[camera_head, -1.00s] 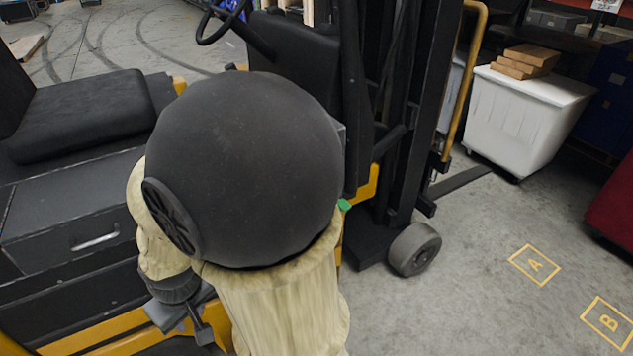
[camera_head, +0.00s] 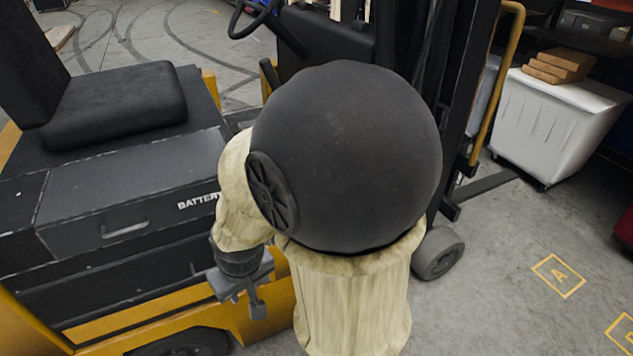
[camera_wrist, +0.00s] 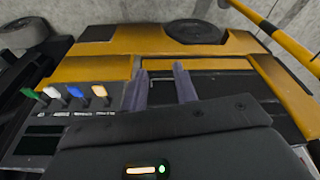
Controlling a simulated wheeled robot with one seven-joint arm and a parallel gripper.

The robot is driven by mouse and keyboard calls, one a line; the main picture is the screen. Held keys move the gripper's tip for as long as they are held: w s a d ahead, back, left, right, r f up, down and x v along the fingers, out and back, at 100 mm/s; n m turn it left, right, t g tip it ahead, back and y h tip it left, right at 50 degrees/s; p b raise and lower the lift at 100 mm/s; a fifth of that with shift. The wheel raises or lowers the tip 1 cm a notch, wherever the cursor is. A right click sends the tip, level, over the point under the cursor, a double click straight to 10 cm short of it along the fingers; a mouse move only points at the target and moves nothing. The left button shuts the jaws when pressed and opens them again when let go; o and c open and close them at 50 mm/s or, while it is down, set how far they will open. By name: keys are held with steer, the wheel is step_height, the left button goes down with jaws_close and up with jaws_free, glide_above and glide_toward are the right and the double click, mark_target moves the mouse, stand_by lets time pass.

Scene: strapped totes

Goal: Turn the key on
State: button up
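I cannot make out a key in either view. In the wrist view, a dark panel (camera_wrist: 60,138) on the yellow and black forklift (camera_wrist: 140,47) carries a green knob (camera_wrist: 28,92), a white knob (camera_wrist: 50,92), a blue knob (camera_wrist: 74,90) and an orange knob (camera_wrist: 100,91), with labels too small to read. My gripper (camera_wrist: 160,88) is right of these knobs, its two fingers apart with nothing between them. In the head view my gripper (camera_head: 245,292) hangs beside the forklift's side, below the box marked BATTERY (camera_head: 130,190). My arm hides part of the forklift.
The forklift's black seat (camera_head: 115,105) is at left, its steering wheel (camera_head: 255,15) at the top. A yellow bar (camera_head: 497,85) stands by the mast. A white tote (camera_head: 555,120) with wooden blocks stands at right. Grey floor with a marked A square (camera_head: 558,275) is clear.

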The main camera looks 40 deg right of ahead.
steer(key=w+d+f+n+t+h+p, duration=0.1)
steer(key=w+d+f+t+p, duration=0.15)
steer(key=w+d, duration=0.45)
steer(key=w+d+f+t+p, duration=0.2)
steer(key=d+t, duration=0.2)
steer(key=d, duration=0.7)
steer(key=s+d+r+m+t+h+p, duration=0.3)
steer(key=s+d+t, duration=0.5)
steer(key=d, duration=0.2)
steer(key=shift+d+m, duration=0.3)
steer(key=shift+d, duration=0.1)
steer(key=shift+w+d+f+b, duration=0.1)
steer(key=shift+f+b, duration=0.05)
steer(key=shift+b, duration=0.3)
steer(key=b, duration=0.2)
steer(key=w+b, duration=0.1)
steer(key=b, duration=0.2)
steer(key=shift+w+d+f, duration=0.15)
steer(key=shift+w+d, duration=0.05)
steer(key=shift+d, duration=0.1)
steer(key=w+b, duration=0.1)
steer(key=b, duration=0.4)
steer(key=shift+b, duration=0.35)
